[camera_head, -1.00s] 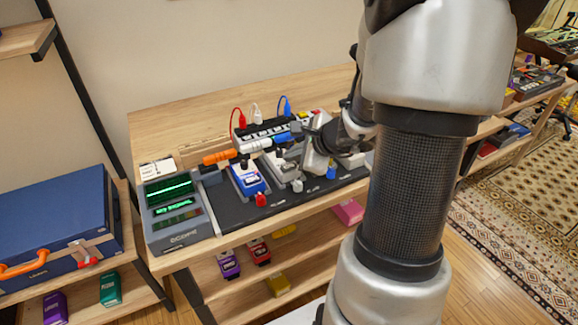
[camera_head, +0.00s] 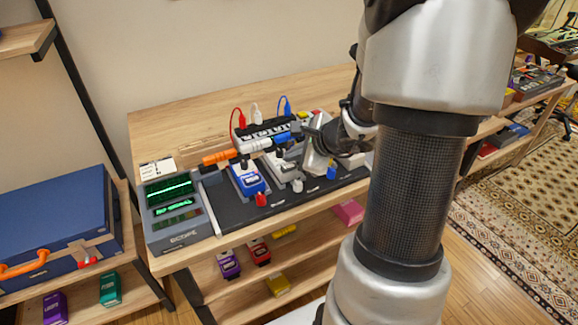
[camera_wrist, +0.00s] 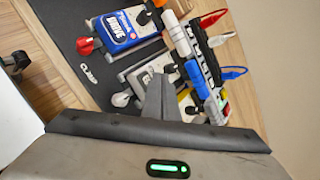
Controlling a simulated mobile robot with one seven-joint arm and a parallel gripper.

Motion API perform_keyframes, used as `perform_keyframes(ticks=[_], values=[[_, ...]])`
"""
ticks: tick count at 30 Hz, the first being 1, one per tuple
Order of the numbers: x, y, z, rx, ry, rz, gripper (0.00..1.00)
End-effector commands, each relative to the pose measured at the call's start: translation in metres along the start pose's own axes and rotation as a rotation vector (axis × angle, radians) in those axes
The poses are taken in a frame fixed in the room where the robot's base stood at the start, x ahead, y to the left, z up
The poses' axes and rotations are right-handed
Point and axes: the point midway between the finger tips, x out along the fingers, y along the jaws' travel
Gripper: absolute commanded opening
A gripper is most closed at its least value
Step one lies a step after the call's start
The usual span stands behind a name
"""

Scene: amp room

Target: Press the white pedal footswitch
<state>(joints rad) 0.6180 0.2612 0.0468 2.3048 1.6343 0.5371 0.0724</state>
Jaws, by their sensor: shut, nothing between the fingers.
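The white pedal (camera_head: 280,172) sits on the dark board between the blue pedal (camera_head: 248,180) and my gripper's body. A white plug (camera_head: 298,186) is at its near end. My gripper (camera_head: 284,153) is shut and empty, with its fingertips over the white pedal's far part. In the wrist view, the shut fingers (camera_wrist: 160,88) hide part of the white pedal (camera_wrist: 140,76). The footswitch is hidden or too small to tell, and I cannot tell whether the fingertips touch it.
The blue pedal, with a red plug (camera_head: 261,199), stands close on the left. A black box with red, white and blue cables (camera_head: 262,130) lies behind. A scope (camera_head: 175,210) stands at the board's left end.

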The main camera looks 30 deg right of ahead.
Motion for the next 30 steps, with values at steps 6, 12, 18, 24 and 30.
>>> perform_keyframes(ticks=[6, 12, 18, 24, 30], values=[[0.0002, 0.0001, -0.0002, 0.000, 0.000, 0.000, 0.00], [0.0042, 0.0029, -0.0030, -0.001, 0.000, 0.000, 0.00], [0.0066, 0.0045, -0.0048, 0.000, 0.000, -0.001, 0.00], [0.0059, 0.0041, -0.0043, 0.000, 0.000, 0.000, 0.00], [0.0064, 0.0045, -0.0047, 0.000, 0.000, 0.000, 0.00]])
